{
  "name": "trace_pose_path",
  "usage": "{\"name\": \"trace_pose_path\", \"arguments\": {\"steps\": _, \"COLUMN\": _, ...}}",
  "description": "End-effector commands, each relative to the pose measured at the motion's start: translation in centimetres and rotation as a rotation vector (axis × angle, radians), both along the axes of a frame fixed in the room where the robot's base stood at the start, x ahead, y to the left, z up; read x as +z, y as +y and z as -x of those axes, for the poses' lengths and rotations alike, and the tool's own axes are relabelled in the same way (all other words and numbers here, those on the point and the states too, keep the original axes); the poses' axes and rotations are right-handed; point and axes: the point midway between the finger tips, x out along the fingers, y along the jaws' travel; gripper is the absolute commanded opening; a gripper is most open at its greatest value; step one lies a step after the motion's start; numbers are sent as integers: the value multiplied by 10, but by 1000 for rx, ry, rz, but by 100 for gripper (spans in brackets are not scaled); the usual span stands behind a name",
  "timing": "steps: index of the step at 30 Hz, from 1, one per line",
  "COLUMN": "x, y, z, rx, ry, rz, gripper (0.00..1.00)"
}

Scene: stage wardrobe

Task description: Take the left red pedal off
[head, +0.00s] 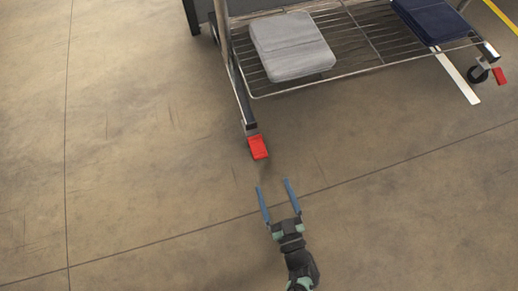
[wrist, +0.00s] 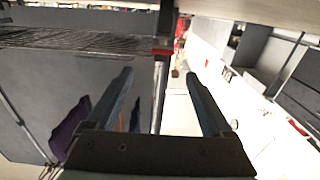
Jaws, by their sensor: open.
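The left red pedal (head: 258,147) sticks out at the foot of the rack's left front corner, low over the floor. In the wrist view a small red piece that looks like this pedal (wrist: 162,52) shows just beyond and between the fingertips. My gripper (head: 273,184) is open, its two blue fingers pointing at the pedal from the near side. The fingers are apart from the pedal, with bare floor between them in the head view. In the wrist view my gripper (wrist: 159,76) is empty.
The metal rack (head: 345,75) has a wire shelf carrying a folded grey cloth (head: 291,46) and a dark blue folded one (head: 432,20). Another red pedal (head: 500,76) sits by a black caster (head: 481,74) at its right corner. The concrete floor (head: 150,150) left and in front is clear.

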Motion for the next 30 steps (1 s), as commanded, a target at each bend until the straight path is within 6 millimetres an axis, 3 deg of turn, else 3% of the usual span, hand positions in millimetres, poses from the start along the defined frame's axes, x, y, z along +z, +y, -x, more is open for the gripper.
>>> {"name": "trace_pose_path", "arguments": {"steps": 5, "x": -2, "y": 8, "z": -10, "rx": 14, "ry": -2, "rz": -10, "gripper": 85}}
{"name": "trace_pose_path", "arguments": {"steps": 21, "x": -3, "y": 39, "z": -106, "rx": 11, "ry": -3, "rz": -7, "gripper": 85}}
{"name": "trace_pose_path", "arguments": {"steps": 30, "x": -1, "y": 43, "z": -120, "rx": 8, "ry": -1, "rz": -9, "gripper": 85}}
